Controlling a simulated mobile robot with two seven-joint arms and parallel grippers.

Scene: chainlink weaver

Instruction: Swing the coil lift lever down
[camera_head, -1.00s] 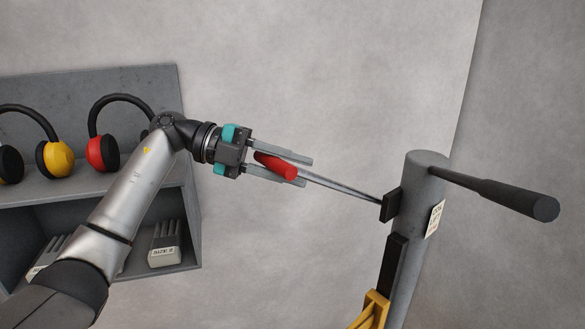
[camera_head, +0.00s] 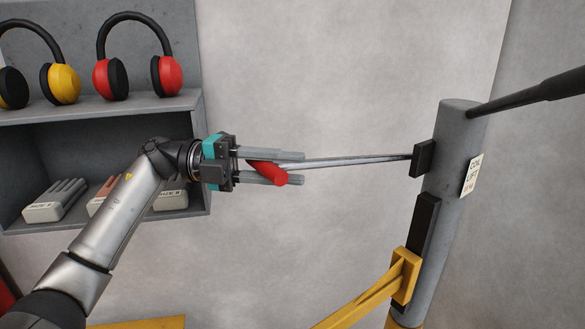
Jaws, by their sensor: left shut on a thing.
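The coil lift lever is a thin grey rod (camera_head: 350,161) with a red grip (camera_head: 270,173) at its left end. Its right end meets a black block (camera_head: 422,158) on a grey post (camera_head: 452,150). The rod lies nearly level in the picture. My left gripper (camera_head: 303,168) comes in from the left and is shut on the red grip, with a finger above and a finger below it. A white label (camera_head: 471,175) reading "COIL LIFT" is on the post. My right gripper is not in view.
A grey shelf (camera_head: 100,107) at left holds ear defenders (camera_head: 140,60) above and labelled blocks (camera_head: 55,200) below. A yellow arm (camera_head: 375,292) sits low on the post. A black bar (camera_head: 530,92) sticks out right from the post top. The wall behind is bare.

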